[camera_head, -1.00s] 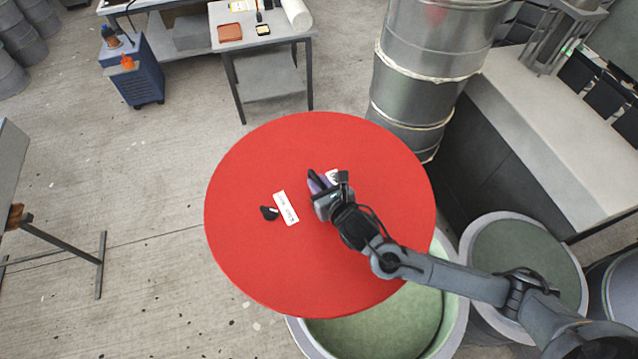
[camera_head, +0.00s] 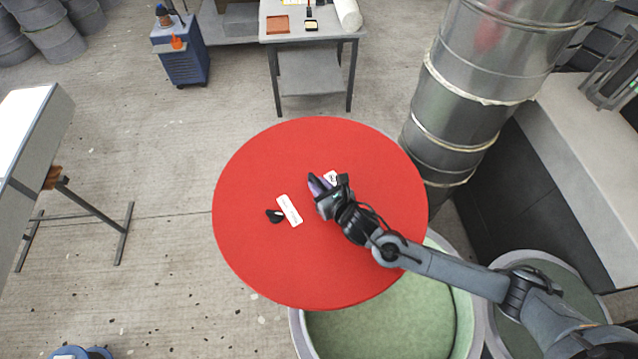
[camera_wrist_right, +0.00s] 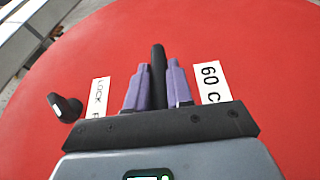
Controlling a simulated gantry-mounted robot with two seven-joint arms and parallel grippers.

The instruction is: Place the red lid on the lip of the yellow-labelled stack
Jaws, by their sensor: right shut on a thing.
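The large round red lid (camera_head: 265,255) fills the middle of the head view, held up over the floor and partly over a round green-lined mould (camera_head: 385,325). My right gripper (camera_head: 322,190) is above the lid's middle. In the right wrist view its purple fingers (camera_wrist_right: 152,90) are shut on the lid's black upright handle (camera_wrist_right: 158,62). A second black knob (camera_head: 274,215) and white printed labels (camera_head: 289,210) are on the lid. My left gripper is not in view. I see no yellow label on any stack; the lid hides part of the mould below.
A tall metal drum stack (camera_head: 455,110) stands close behind the lid's right side. Another green-lined mould (camera_head: 545,280) is at the right, beside a pale bench (camera_head: 590,150). A grey table (camera_head: 310,75) and blue cart (camera_head: 180,52) are behind. Open floor lies to the left.

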